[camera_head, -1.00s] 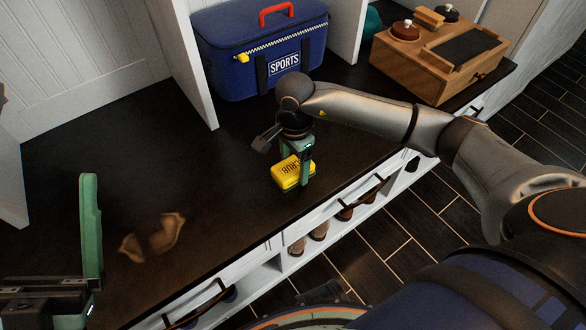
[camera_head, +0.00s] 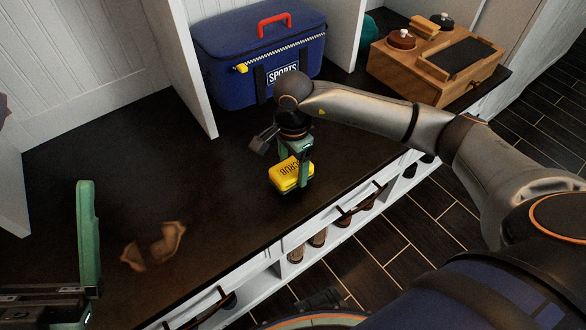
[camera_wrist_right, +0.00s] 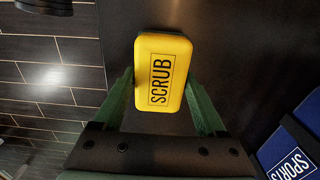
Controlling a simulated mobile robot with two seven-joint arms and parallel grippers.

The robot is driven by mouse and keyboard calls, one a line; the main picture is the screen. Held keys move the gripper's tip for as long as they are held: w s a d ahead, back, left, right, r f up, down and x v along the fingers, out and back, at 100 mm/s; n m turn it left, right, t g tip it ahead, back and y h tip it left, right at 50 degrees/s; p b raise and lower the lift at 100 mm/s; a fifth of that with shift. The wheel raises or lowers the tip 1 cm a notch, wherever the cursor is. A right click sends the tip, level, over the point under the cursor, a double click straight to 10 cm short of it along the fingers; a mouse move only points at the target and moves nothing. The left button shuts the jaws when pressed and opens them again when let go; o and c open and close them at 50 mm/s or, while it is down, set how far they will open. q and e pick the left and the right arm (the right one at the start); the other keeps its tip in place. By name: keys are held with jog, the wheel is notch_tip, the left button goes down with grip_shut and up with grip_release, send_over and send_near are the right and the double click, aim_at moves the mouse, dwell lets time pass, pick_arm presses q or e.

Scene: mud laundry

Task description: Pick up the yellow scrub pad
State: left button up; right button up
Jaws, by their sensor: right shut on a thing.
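The yellow scrub pad (camera_head: 290,175) has SCRUB printed on its top and a dark underside. It is near the front edge of the dark counter in the head view. In the right wrist view the pad (camera_wrist_right: 166,72) sits between the two green fingers. My right gripper (camera_head: 296,168) is shut on the pad; I cannot tell whether the pad is clear of the counter. My left gripper (camera_head: 85,255) shows only in part at the lower left, with one green finger upright, and its opening cannot be judged.
A blue SPORTS bag (camera_head: 262,62) stands behind on the dark counter (camera_head: 215,190), beside a white divider. A wooden box (camera_head: 435,62) with lidded pots is at the back right. Shoes fill cubbies below the counter.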

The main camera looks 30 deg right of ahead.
pick_arm(q)
jog(key=shift+m, duration=0.4)
jog(key=r+p, duration=0.2)
jog(key=r, duration=0.1)
jog(key=r+p, duration=0.1)
jog(key=shift+s+a+r+p, duration=0.1)
jog(key=shift+a+r+p, duration=0.15)
jog(key=shift+p, duration=0.15)
pick_arm(e)
jog(key=s+d+r, duration=0.5)
jog(key=s+r, duration=0.5)
jog(key=s, duration=0.3)
jog(key=shift+d+r, duration=0.15)
jog(key=shift+d, duration=0.05)
